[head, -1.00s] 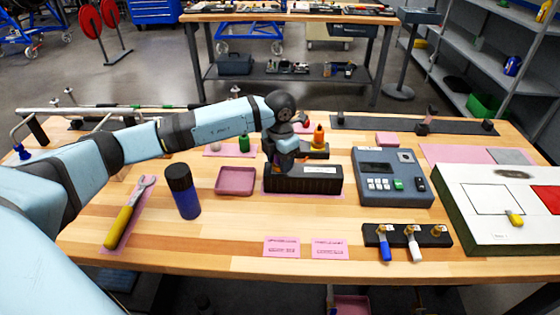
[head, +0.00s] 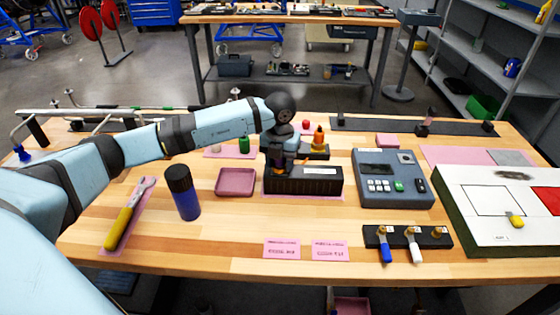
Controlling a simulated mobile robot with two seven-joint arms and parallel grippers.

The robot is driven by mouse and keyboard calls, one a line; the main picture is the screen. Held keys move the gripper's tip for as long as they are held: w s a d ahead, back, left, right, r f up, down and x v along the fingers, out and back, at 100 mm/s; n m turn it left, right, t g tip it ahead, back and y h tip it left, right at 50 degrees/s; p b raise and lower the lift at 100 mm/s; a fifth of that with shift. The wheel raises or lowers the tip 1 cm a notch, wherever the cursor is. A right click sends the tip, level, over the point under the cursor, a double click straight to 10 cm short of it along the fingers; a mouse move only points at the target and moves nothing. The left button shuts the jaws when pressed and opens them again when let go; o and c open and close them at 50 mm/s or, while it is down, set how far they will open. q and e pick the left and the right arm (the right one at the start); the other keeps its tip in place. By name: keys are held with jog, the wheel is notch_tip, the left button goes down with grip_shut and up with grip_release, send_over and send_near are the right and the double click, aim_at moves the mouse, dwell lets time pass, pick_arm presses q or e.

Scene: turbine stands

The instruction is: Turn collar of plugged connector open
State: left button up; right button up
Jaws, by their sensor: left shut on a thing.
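A long black block (head: 318,182) with a small label sits on a pink mat near the middle of the table. My left gripper (head: 279,167) points down over the left end of this block. It is shut on a small part there, which seems to be the collar of the connector. Only a little orange and dark colour shows between and under the fingers; the gripper hides the rest, so I cannot tell how far the collar is turned. My right gripper is not in view.
A pink tray (head: 236,181) and a dark blue bottle (head: 183,192) stand left of the block. A grey keypad box (head: 393,178) stands right of it. An orange-topped item (head: 318,140) stands close behind.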

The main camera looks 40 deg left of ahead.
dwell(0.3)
pick_arm(q)
jog(key=o, duration=0.9)
jog(key=shift+o, duration=0.2)
notch_tip(320, 180, up, 14)
jog(key=shift+b, duration=0.45)
jog(key=shift+s+f, duration=0.1)
jog(key=shift+f, duration=0.05)
